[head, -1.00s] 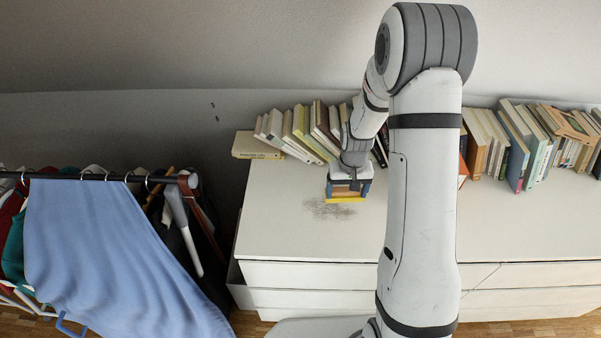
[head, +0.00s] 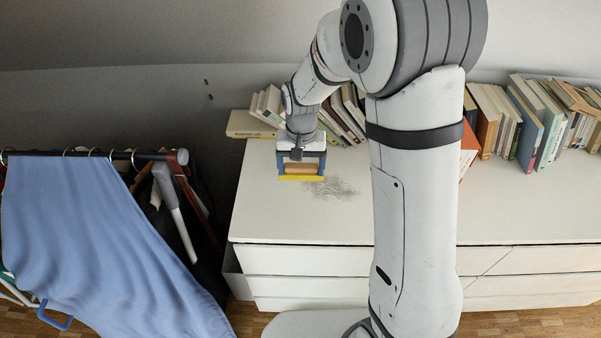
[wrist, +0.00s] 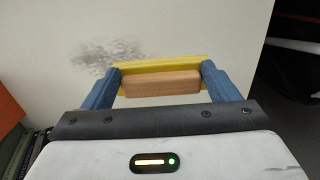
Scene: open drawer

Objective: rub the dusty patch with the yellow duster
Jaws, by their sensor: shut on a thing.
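The yellow duster has a wooden handle block (wrist: 162,85) above a yellow pad (head: 301,178). My gripper (head: 302,165), with blue fingers, is shut on the wooden block. The yellow pad's edge also shows in the wrist view (wrist: 160,66). The duster is at the left end of the white dresser top, at or close to the surface; I cannot tell if it touches. The dusty patch (head: 335,187) is a grey speckled smudge just right of the duster in the head view. In the wrist view the patch (wrist: 105,56) lies beyond the duster, to the left.
Books (head: 347,110) lean in a row along the back of the dresser (head: 300,226), behind my gripper. More books (head: 545,115) stand at the right. A clothes rail with a blue cloth (head: 95,240) stands left of the dresser. The front of the top is clear.

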